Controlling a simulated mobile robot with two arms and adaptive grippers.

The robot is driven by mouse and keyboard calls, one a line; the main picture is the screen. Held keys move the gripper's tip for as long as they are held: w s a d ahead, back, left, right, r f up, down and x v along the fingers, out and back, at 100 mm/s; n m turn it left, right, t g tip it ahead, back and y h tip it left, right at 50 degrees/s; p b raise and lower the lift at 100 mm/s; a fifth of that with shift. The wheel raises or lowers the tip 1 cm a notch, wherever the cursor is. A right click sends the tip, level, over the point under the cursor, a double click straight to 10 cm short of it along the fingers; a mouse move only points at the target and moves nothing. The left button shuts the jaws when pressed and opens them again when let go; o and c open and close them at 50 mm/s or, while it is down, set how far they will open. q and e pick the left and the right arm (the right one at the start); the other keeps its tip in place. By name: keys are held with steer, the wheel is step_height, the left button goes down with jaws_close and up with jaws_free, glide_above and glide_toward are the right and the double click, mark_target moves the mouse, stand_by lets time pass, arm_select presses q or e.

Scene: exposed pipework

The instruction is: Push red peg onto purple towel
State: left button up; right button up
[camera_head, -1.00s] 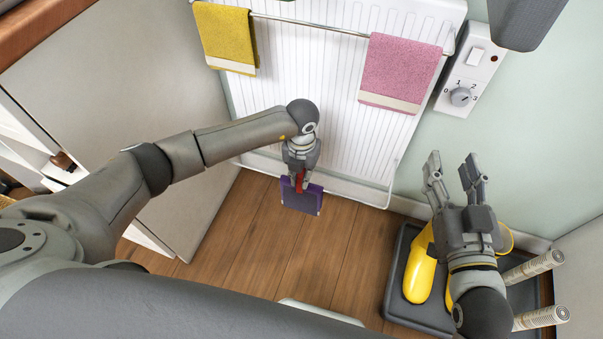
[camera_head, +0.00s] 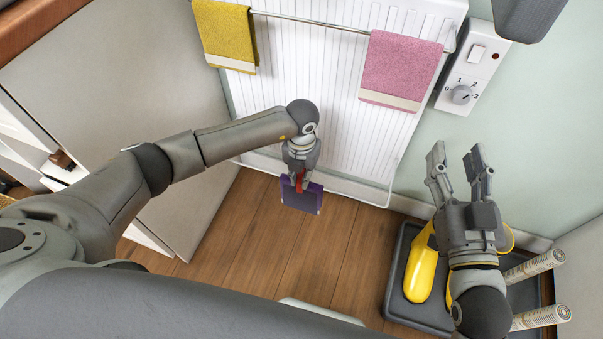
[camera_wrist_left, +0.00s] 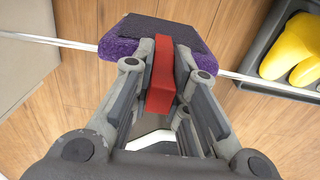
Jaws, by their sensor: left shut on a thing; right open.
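My left gripper (camera_head: 299,181) is shut on the red peg (camera_wrist_left: 161,76), low in front of the radiator. The peg is a short red block between the fingers; a bit of it also shows in the head view. The purple towel (camera_head: 302,199) is folded over a dark flat piece just beyond the fingertips; in the wrist view its purple edge (camera_wrist_left: 120,47) lies behind the peg's tip. The peg overlaps the towel in the picture; I cannot tell whether it is fully on it. My right gripper (camera_head: 456,152) is open and empty, above the boot tray.
A white radiator (camera_head: 320,90) has a rail with a yellow towel (camera_head: 225,33) and a pink towel (camera_head: 401,68). A dark tray (camera_head: 405,313) with yellow boots (camera_head: 421,268) stands at the right. Wooden floor (camera_head: 250,245) is clear below the left gripper.

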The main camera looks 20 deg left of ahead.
arm_select(q)
steer(key=shift+f, duration=0.15)
arm_select(e)
steer(key=shift+r, duration=0.3)
arm_select(q)
steer(key=o, duration=0.8)
steer(key=shift+o, duration=0.2)
